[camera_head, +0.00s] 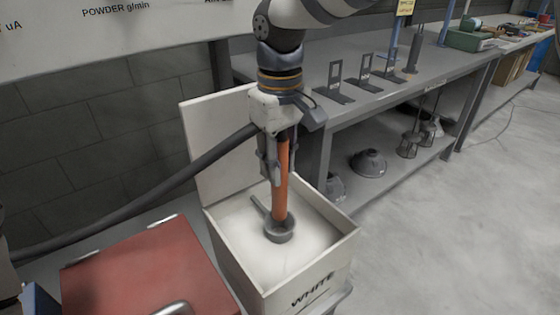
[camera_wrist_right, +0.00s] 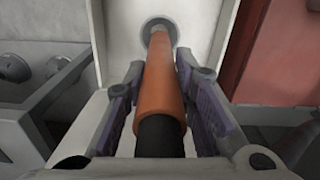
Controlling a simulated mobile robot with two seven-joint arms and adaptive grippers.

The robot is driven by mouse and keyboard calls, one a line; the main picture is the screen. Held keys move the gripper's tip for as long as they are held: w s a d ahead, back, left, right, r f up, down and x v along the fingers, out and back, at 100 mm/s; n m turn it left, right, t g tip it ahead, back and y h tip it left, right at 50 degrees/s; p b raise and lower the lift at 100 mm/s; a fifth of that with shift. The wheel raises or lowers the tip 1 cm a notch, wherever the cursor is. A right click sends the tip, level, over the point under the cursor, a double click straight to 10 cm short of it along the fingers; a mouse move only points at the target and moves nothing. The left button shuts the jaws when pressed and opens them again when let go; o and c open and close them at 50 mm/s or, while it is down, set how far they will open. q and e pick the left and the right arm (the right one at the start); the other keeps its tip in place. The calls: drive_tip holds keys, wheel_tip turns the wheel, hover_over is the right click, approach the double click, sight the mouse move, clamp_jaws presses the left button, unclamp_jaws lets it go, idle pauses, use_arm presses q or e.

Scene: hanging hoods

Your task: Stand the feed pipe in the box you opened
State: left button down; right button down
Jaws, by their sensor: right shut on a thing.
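The feed pipe (camera_head: 282,178) has an orange sleeve and stands nearly upright over the white box (camera_head: 255,262), marked WHITE. The box's lid (camera_head: 215,140) is open, tilted back on the far left side. White powder (camera_head: 310,232) fills the inside. The pipe's lower end meets a grey round cup (camera_head: 279,232) at the powder; I cannot tell whether the cup belongs to the pipe. My right gripper (camera_head: 275,172) points down and is shut on the pipe's upper part. The wrist view shows the orange sleeve (camera_wrist_right: 161,85) between its fingers. My left gripper is not in view.
A dark hose (camera_head: 150,192) runs from the left to the gripper area. A closed red lid (camera_head: 145,270) is beside the white box at the left. A grey bench (camera_head: 385,92) with small stands is behind, lamp hoods (camera_head: 369,162) on its lower shelf. Floor at right is clear.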

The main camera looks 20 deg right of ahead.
drive_tip(key=shift+f, duration=0.1)
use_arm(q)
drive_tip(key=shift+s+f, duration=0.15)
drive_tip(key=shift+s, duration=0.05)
use_arm(e)
hover_over(280, 211)
drive_tip(key=w, duration=0.2)
drive_tip(key=shift+s+d+f, duration=0.1)
drive_tip(key=shift+s+f, duration=0.05)
drive_tip(key=shift+f, duration=1.25)
drive_tip(key=shift+s+d+f, duration=0.1)
drive_tip(key=shift+f, duration=1.25)
use_arm(q)
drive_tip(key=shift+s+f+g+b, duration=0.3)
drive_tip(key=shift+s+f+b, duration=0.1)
drive_tip(key=shift+b, duration=0.05)
use_arm(e)
drive_tip(key=shift+f, duration=3.3)
drive_tip(key=c, duration=1.2)
unclamp_jaws()
drive_tip(key=shift+c, duration=0.2)
